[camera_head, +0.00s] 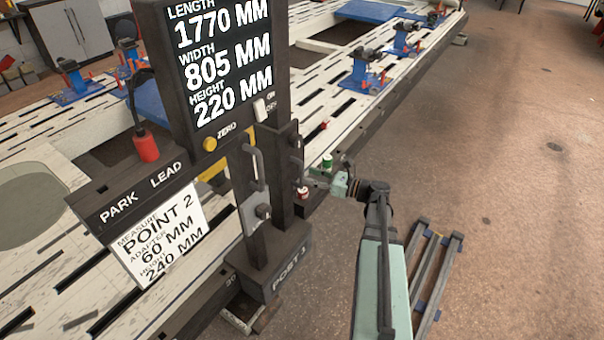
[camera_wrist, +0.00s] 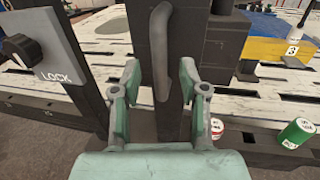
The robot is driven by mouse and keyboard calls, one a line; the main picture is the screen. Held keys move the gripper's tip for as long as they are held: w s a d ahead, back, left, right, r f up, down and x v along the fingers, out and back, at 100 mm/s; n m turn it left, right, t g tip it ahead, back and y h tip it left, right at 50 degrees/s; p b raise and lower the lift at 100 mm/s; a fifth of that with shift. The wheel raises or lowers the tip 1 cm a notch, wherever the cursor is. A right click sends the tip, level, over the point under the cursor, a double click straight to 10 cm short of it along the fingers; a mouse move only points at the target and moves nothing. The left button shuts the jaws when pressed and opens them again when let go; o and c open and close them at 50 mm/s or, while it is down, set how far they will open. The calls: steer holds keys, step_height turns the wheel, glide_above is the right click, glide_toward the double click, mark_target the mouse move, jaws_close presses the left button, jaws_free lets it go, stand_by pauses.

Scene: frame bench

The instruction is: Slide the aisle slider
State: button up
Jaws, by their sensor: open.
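A dark upright post (camera_wrist: 209,45) fills the middle of the wrist view and carries a grey handle (camera_wrist: 160,55). In the head view, a handle (camera_head: 296,150) shows on the right-hand upright of the post stand. I cannot read any label naming it the aisle slider. My gripper (camera_wrist: 160,80) is open, with one finger on each side of the handle's lower part. I cannot tell whether either finger touches it. In the head view my gripper (camera_head: 325,178) reaches in from the right to the upright. A grey plate marked LOCK (camera_wrist: 66,60) bears a black knob (camera_wrist: 21,49).
A measuring display (camera_head: 225,65) stands above the post base (camera_head: 268,262). A green can (camera_wrist: 296,133) and a red-and-white can (camera_wrist: 216,128) stand right of my gripper. The slotted bench (camera_head: 355,105) lies behind. The brown aisle floor (camera_head: 510,150) is mostly clear.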

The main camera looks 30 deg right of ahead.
mark_target(302, 173)
steer(key=shift+x, duration=2)
jaws_close()
